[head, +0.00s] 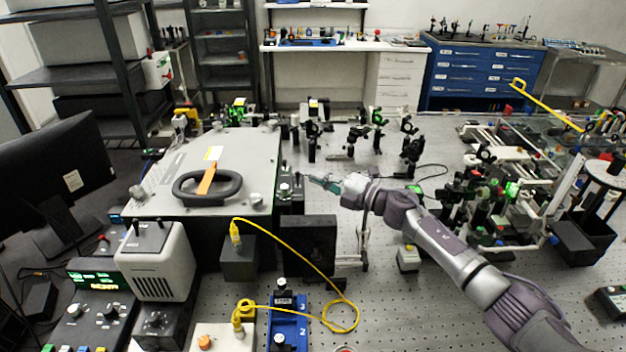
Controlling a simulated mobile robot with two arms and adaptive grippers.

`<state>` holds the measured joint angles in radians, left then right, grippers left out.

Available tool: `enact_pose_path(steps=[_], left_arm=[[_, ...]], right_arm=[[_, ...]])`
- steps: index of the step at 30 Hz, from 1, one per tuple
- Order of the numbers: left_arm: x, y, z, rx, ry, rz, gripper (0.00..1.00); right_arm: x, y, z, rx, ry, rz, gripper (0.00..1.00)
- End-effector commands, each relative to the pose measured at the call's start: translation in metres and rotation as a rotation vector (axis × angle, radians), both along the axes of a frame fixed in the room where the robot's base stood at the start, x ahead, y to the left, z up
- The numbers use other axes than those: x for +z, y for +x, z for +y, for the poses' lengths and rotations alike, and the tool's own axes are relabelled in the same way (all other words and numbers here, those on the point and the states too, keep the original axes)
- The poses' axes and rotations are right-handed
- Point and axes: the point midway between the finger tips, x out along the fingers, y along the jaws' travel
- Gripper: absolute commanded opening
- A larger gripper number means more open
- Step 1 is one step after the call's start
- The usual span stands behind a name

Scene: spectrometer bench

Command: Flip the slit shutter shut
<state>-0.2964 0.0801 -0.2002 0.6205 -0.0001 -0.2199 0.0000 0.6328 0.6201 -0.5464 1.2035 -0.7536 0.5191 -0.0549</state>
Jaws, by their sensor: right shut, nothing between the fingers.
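The large grey spectrometer box (160,196) stands left of centre, with a black ring-shaped handle and an orange strap on its lid. A dark slit assembly (290,192) is on the box's right side. Its shutter flap is too small to make out, so I cannot tell its position. My right gripper (312,181) comes in from the right, its fingers shut and empty, pointing left close beside the slit assembly. I cannot tell whether it touches it. My left gripper is out of view.
A black panel (308,246) stands in front of the slit assembly. A yellow cable (300,262) loops across the front. Several optics mounts (411,152) stand behind my right arm. A cluttered optical setup (500,195) fills the right. Bare perforated bench (385,310) lies front centre.

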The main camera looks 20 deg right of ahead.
Motion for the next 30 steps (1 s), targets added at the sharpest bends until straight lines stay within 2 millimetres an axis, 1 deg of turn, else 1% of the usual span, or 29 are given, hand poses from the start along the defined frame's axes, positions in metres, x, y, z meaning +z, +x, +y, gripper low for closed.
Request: enact_pose_path(steps=[1,3,7,10,12,18,27,30], left_arm=[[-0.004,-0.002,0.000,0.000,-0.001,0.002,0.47],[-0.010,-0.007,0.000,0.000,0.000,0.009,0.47],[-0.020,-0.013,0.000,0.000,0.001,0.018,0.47],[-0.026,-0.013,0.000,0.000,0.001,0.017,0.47],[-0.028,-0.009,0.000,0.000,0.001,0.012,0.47],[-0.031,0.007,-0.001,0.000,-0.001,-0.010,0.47],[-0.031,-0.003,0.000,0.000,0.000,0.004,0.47],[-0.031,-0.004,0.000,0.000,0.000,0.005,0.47]], right_arm=[[-0.001,-0.007,-0.010,-0.002,-0.005,0.000,0.00],[0.001,-0.022,-0.021,-0.001,-0.006,0.000,0.00],[0.006,-0.043,-0.040,-0.002,-0.005,0.001,0.00],[0.010,-0.056,-0.051,-0.001,-0.004,0.000,0.00],[0.012,-0.063,-0.058,-0.001,-0.003,0.002,0.00],[0.018,-0.073,-0.066,-0.001,-0.001,0.001,0.00],[0.019,-0.074,-0.067,-0.001,0.001,0.001,0.00],[0.019,-0.074,-0.067,-0.001,0.000,0.000,0.00]])
